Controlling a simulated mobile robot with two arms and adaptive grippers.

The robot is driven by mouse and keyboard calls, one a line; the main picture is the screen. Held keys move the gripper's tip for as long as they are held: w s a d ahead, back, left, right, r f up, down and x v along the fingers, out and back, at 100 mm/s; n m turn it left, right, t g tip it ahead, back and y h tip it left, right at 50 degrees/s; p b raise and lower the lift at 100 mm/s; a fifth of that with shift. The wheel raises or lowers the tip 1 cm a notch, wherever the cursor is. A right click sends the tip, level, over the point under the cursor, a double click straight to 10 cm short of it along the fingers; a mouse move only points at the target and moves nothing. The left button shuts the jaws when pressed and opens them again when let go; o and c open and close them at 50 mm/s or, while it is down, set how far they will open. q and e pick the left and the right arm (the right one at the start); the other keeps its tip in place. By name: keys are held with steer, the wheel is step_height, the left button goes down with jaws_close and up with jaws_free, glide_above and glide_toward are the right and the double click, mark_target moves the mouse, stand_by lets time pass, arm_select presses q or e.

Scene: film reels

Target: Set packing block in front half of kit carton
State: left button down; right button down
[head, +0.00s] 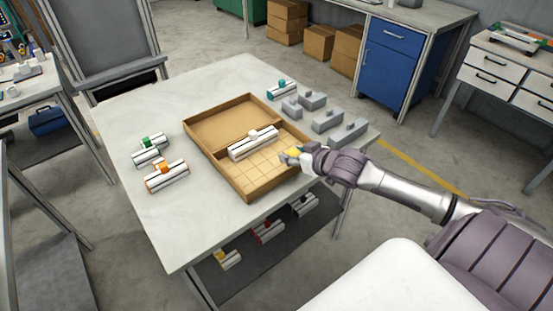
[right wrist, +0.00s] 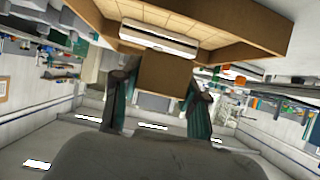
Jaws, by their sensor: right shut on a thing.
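The packing block looks like a small tan, square-faced piece (right wrist: 165,75) in the right wrist view. My right gripper (head: 298,156) is shut on it, with one teal finger on each side. In the head view the hand hides most of it. The gripper is at the right wall of the open kit carton (head: 262,170), over its near, grid-floored part. A long white block with a white knob (head: 253,144) lies across the middle of the carton. It also shows above the held piece in the right wrist view (right wrist: 157,37). My left gripper is out of view.
White blocks with green (head: 149,152) and orange (head: 166,176) knobs lie left of the carton. Grey knobbed blocks (head: 327,120) and a teal-knobbed one (head: 282,90) stand to its right and behind. The near left of the table (head: 180,230) is clear. More blocks lie on a lower shelf.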

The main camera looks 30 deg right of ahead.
glide_above(274, 166)
steer(key=f, duration=0.4)
steer(key=shift+s+f, duration=0.2)
steer(key=shift+s, duration=0.1)
steer(key=shift+w+f, duration=0.2)
step_height(274, 166, down, 3)
steer(key=shift+f, duration=0.15)
steer(key=shift+f+p, duration=0.25)
steer(key=shift+p, duration=0.05)
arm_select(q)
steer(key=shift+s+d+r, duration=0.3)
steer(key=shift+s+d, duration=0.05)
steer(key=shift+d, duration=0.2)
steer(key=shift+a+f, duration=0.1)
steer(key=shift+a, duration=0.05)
arm_select(e)
steer(key=shift+f, duration=0.15)
steer(key=c, duration=0.6)
jaws_free()
steer(key=shift+s+f, duration=0.1)
